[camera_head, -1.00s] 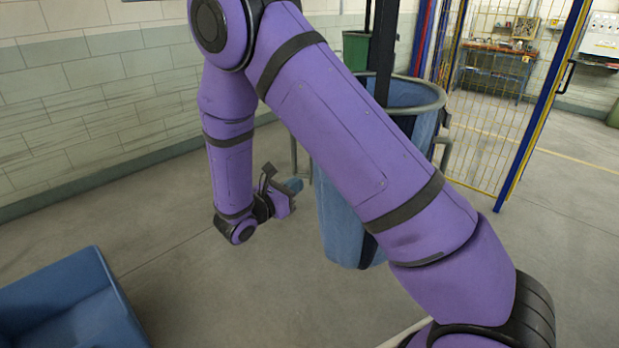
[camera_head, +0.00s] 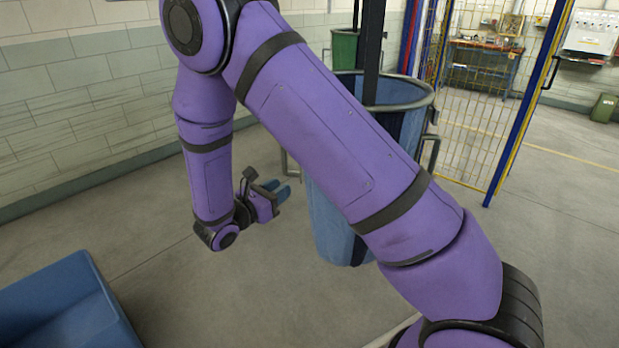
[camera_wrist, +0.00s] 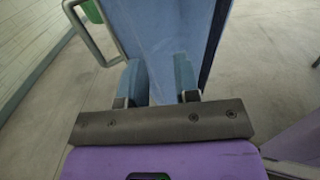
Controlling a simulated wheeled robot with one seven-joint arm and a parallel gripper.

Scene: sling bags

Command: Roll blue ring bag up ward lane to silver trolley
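The blue ring bag (camera_head: 330,225) hangs from a grey ring (camera_head: 427,98) with bent handles at its sides, beyond my arm, which hides part of it. In the wrist view the blue bag (camera_wrist: 165,30) fills the top middle, and a grey handle (camera_wrist: 94,38) shows at its left. My gripper (camera_head: 282,187) is at the bag's left side, low, pointing toward it. Its two blue fingers, also in the wrist view (camera_wrist: 159,66), stand apart with nothing clearly gripped between them. I cannot tell whether the fingertips touch the bag. I cannot make out a silver trolley.
A blue open container (camera_head: 75,310) stands at the lower left. A yellow mesh gate with a blue post (camera_head: 530,105) is at the right.

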